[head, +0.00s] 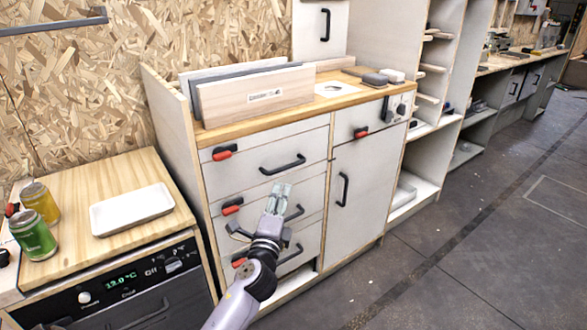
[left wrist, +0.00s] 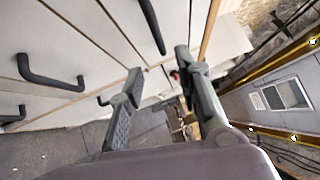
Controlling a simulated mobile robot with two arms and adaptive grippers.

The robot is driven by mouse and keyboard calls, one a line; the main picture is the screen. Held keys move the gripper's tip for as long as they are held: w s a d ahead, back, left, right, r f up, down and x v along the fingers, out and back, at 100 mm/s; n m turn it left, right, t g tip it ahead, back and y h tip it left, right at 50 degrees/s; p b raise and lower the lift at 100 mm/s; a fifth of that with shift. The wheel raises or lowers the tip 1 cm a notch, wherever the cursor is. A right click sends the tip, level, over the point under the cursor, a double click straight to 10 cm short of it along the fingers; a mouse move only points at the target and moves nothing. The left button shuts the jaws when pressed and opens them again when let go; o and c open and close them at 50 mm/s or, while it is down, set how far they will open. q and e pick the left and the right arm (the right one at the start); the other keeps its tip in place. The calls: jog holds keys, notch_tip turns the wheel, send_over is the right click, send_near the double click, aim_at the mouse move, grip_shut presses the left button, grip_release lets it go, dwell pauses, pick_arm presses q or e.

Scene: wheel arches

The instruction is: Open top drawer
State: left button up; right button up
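The top drawer (head: 247,158) is the upper pale grey front of a wooden cabinet and looks shut, flush with its frame. Its black bar handle (head: 283,164) is right of centre, with a red-and-black latch (head: 224,153) at the left. My left gripper (head: 281,190) is just below that handle, in front of the second drawer, and partly covers the second handle. The left wrist view shows its two fingers apart (left wrist: 158,66) with nothing held. Black handles (left wrist: 50,77) show there too; I cannot tell which drawers they belong to. My right gripper is not in view.
Two lower drawers (head: 228,232) have similar handles and latches. A cupboard door (head: 363,185) stands to the right. A counter with a white tray (head: 131,209) and cans (head: 35,235) is at the left. Open floor (head: 470,220) lies to the right.

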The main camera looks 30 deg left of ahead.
aim_at(290, 167)
pick_arm(q)
jog(key=b+x, duration=0.1)
jog(key=x, duration=1.2)
jog(key=shift+f, duration=0.15)
jog(key=shift+c, duration=0.2)
grip_shut()
